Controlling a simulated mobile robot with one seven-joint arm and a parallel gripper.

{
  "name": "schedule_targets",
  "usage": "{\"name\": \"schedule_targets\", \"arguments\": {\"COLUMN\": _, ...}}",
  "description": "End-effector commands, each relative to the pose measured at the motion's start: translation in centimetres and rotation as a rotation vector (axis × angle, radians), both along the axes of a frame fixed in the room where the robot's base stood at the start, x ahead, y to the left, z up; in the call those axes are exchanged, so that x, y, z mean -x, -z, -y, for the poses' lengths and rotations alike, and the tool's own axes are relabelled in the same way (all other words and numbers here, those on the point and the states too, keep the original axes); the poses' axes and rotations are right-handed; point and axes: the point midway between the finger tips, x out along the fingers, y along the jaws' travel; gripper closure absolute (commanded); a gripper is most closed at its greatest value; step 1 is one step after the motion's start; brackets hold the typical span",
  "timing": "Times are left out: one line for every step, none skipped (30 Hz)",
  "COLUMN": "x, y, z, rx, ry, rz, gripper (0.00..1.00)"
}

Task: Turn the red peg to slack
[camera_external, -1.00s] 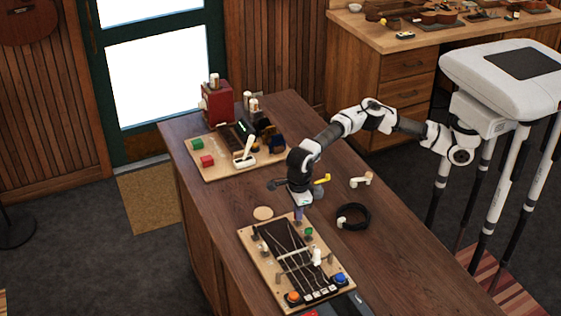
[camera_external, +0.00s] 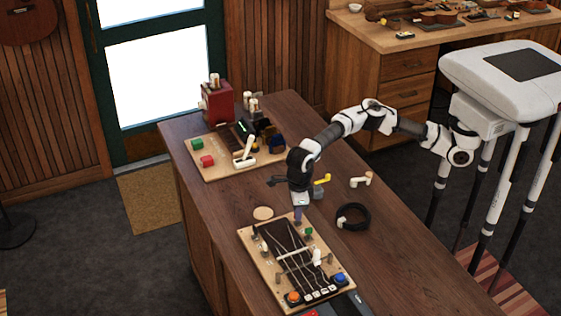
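The light wooden board (camera_external: 254,262) with a dark stringed panel (camera_external: 283,243) lies on the near part of the counter. A green peg (camera_external: 308,232), an orange knob (camera_external: 293,297) and a blue knob (camera_external: 340,279) show on it. I cannot make out a red peg on the board; one may be hidden by my gripper or too small to tell. My gripper (camera_external: 297,217) points down at the board's far edge, close to the green peg. A small purple piece shows at its tip; I cannot tell whether it is held or stands behind. The finger opening is too small to judge.
A black coil (camera_external: 353,216) and a cream handle-shaped piece (camera_external: 361,180) lie right of my gripper. A round tan disc (camera_external: 263,213) lies left. A second board (camera_external: 218,173) with red and green blocks and a white lever stands farther back.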

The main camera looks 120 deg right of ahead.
Motion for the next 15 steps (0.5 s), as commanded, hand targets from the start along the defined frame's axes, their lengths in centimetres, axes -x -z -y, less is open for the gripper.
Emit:
{"name": "schedule_targets", "arguments": {"x": -0.01, "y": -0.07, "z": 0.00, "rx": 0.000, "ry": 0.000, "rz": 0.001, "gripper": 0.80}}
{"name": "schedule_targets", "arguments": {"x": 0.00, "y": -0.05, "z": 0.00, "rx": 0.000, "ry": 0.000, "rz": 0.000, "gripper": 0.76}}
{"name": "schedule_targets", "arguments": {"x": 0.01, "y": -0.03, "z": 0.01, "rx": 0.000, "ry": 0.000, "rz": 0.000, "gripper": 0.70}}
{"name": "schedule_targets", "arguments": {"x": 0.02, "y": -0.01, "z": 0.00, "rx": 0.001, "ry": -0.001, "rz": -0.001, "gripper": 0.68}}
{"name": "schedule_targets", "arguments": {"x": 0.03, "y": 0.00, "z": 0.00, "rx": 0.001, "ry": -0.001, "rz": -0.001, "gripper": 0.68}}
{"name": "schedule_targets", "arguments": {"x": 0.04, "y": 0.02, "z": 0.00, "rx": 0.000, "ry": -0.001, "rz": -0.002, "gripper": 0.68}}
{"name": "schedule_targets", "arguments": {"x": 0.05, "y": 0.03, "z": -0.01, "rx": 0.000, "ry": -0.001, "rz": -0.002, "gripper": 0.68}}
{"name": "schedule_targets", "arguments": {"x": 0.05, "y": 0.05, "z": -0.01, "rx": 0.000, "ry": -0.001, "rz": -0.002, "gripper": 0.68}}
{"name": "schedule_targets", "arguments": {"x": 0.06, "y": 0.06, "z": 0.00, "rx": 0.000, "ry": -0.001, "rz": -0.003, "gripper": 0.68}}
{"name": "schedule_targets", "arguments": {"x": 0.06, "y": 0.07, "z": 0.00, "rx": 0.000, "ry": -0.001, "rz": -0.003, "gripper": 0.68}}
{"name": "schedule_targets", "arguments": {"x": 0.06, "y": 0.07, "z": 0.00, "rx": 0.000, "ry": -0.001, "rz": -0.003, "gripper": 0.68}}
{"name": "schedule_targets", "arguments": {"x": 0.06, "y": 0.02, "z": 0.00, "rx": 0.000, "ry": -0.001, "rz": -0.003, "gripper": 0.68}}
{"name": "schedule_targets", "arguments": {"x": 0.05, "y": -0.07, "z": -0.01, "rx": 0.000, "ry": -0.001, "rz": -0.003, "gripper": 0.68}}
{"name": "schedule_targets", "arguments": {"x": 0.05, "y": -0.21, "z": 0.01, "rx": 0.001, "ry": -0.001, "rz": -0.003, "gripper": 0.68}}
{"name": "schedule_targets", "arguments": {"x": 0.02, "y": -0.50, "z": -0.01, "rx": 0.002, "ry": -0.001, "rz": -0.002, "gripper": 0.68}}
